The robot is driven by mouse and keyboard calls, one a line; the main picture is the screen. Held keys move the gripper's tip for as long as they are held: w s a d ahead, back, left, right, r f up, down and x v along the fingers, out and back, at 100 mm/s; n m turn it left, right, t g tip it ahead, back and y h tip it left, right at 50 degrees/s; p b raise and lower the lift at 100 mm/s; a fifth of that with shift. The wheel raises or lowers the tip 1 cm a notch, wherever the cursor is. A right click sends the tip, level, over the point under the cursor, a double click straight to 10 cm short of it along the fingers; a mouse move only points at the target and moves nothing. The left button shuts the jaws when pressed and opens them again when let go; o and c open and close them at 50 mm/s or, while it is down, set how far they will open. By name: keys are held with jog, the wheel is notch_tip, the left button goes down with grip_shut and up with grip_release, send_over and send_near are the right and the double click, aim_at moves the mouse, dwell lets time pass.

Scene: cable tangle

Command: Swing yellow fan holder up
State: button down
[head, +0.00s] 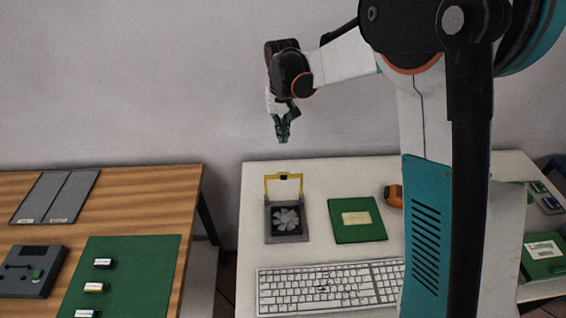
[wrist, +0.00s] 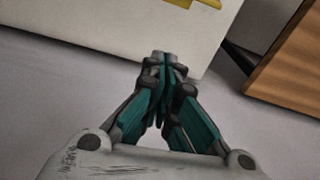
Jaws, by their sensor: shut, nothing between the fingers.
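The yellow fan holder (head: 283,177) is a thin yellow frame with a small black piece at the middle of its top bar. It rises from the back edge of a grey base with a fan (head: 286,219) on the white table. It looks swung away from the fan, but its exact angle is hard to tell. My gripper (head: 282,139) hangs in the air above the holder, apart from it, pointing down. In the wrist view my gripper (wrist: 164,58) is shut and empty. A bit of yellow (wrist: 205,3), probably the holder, shows at that view's top edge.
A green board (head: 357,220) lies right of the fan, with an orange tool (head: 394,195) behind it. A white keyboard (head: 329,288) lies in front. A wooden table (head: 150,190) stands left across a gap. The air around my gripper is clear, with a wall behind.

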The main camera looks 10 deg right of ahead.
aim_at(284, 174)
notch_tip(284, 174, down, 10)
jog(key=b, duration=0.3)
jog(key=s, duration=0.1)
jog(key=s+b, duration=0.1)
jog(key=s, duration=0.1)
jog(key=shift+s+r+m, duration=0.2)
jog(key=shift+r+m, duration=0.15)
jog(key=shift+m, duration=0.05)
jog(key=shift+s+a+r+t, duration=0.1)
jog(key=shift+s+r+t, duration=0.2)
jog(key=shift+s+t, duration=0.25)
jog(key=shift+s+d+r+t, duration=0.1)
jog(key=shift+s+r+t, duration=0.25)
jog(key=shift+s, duration=0.35)
jog(key=shift+s+a+r+t, duration=0.1)
jog(key=shift+s+r+t, duration=0.1)
jog(key=shift+s+t, duration=0.35)
